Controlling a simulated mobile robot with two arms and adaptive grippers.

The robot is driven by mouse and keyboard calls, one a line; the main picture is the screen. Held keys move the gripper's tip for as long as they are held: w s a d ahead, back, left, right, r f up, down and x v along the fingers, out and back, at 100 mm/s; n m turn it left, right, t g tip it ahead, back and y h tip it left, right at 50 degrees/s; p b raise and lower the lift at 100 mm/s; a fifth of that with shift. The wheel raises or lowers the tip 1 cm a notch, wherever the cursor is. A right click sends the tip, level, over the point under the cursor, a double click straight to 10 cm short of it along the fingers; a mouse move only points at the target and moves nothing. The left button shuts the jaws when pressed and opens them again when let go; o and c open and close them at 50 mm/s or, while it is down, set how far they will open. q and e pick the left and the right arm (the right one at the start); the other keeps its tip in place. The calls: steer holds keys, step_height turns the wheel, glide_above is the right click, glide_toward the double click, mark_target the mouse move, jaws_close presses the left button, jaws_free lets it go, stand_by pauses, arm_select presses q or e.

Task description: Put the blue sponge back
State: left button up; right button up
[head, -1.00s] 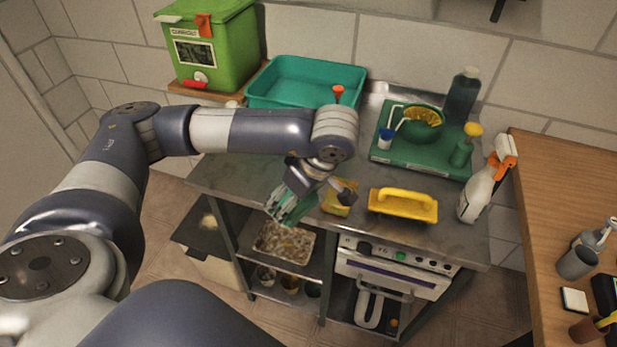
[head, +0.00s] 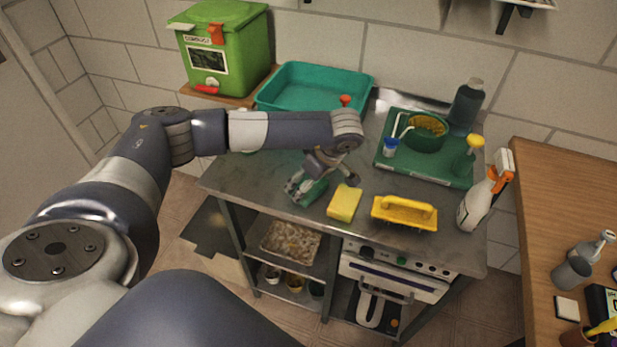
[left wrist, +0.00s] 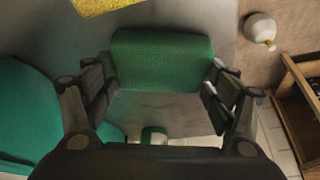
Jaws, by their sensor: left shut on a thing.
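No blue sponge is in view. My left gripper (head: 306,187) is low over the steel counter and shut on a green sponge (head: 302,193). In the left wrist view the green sponge (left wrist: 162,60) sits across between the two fingers (left wrist: 160,85). I cannot tell whether its underside touches the counter. A yellow sponge (head: 344,203) lies on the counter just right of the gripper. A yellow piece also shows at the top edge of the left wrist view (left wrist: 100,5). My right gripper is not in view.
A green tray (head: 450,179) with a bowl (head: 427,132) and bottles is behind. A teal tub (head: 315,86) and a green bin (head: 222,50) stand at the back left. The counter's front left is bare.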

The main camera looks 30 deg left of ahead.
arm_select(q)
steer(key=shift+f, duration=0.2)
steer(key=o, duration=0.8)
steer(key=shift+r, duration=0.1)
steer(key=shift+o, duration=1.1)
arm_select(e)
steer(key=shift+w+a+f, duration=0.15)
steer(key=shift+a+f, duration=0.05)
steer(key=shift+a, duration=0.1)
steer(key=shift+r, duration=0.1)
arm_select(q)
steer(key=shift+r, duration=0.25)
steer(key=b+v, duration=0.3)
steer(key=v, duration=0.8)
steer(key=shift+d+r, duration=0.2)
steer(key=shift+r, duration=0.2)
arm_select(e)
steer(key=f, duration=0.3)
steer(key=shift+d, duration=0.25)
